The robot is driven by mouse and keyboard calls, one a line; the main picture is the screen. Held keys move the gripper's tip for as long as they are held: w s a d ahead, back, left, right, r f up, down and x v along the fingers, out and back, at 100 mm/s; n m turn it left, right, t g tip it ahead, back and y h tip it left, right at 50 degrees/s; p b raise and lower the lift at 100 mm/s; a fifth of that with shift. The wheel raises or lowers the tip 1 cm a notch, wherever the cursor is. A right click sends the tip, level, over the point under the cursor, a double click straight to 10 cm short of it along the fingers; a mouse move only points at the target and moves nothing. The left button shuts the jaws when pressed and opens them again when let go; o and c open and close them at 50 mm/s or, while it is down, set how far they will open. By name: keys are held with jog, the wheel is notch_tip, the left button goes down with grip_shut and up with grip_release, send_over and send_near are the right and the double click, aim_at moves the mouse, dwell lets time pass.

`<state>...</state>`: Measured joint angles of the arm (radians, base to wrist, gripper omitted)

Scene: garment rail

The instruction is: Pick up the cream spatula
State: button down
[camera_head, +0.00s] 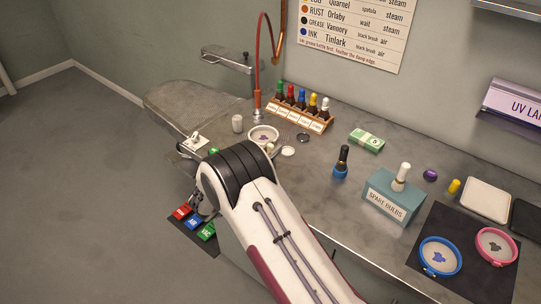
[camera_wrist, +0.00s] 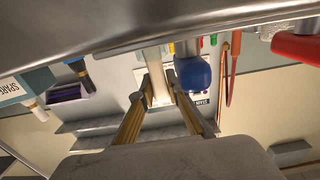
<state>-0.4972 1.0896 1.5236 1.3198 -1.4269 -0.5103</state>
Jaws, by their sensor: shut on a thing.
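In the wrist view, my gripper (camera_wrist: 159,86) has its two gold-brown fingers closed about a pale, narrow upright piece, the cream spatula (camera_wrist: 158,88). Only a short stretch of it shows; its upper part runs up to the grey surface at the top of the picture. A rounded blue object (camera_wrist: 193,75) is right beside it, near the right finger. In the head view my arm covers most of the gripper, and I cannot make out the spatula there.
Red (camera_head: 181,211), blue (camera_head: 194,222) and green (camera_head: 208,231) pieces lie close to my gripper. Two hoops (camera_head: 440,256) lie at right.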

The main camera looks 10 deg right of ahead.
jog(key=shift+r, duration=0.15)
jog(key=shift+r, duration=4.85)
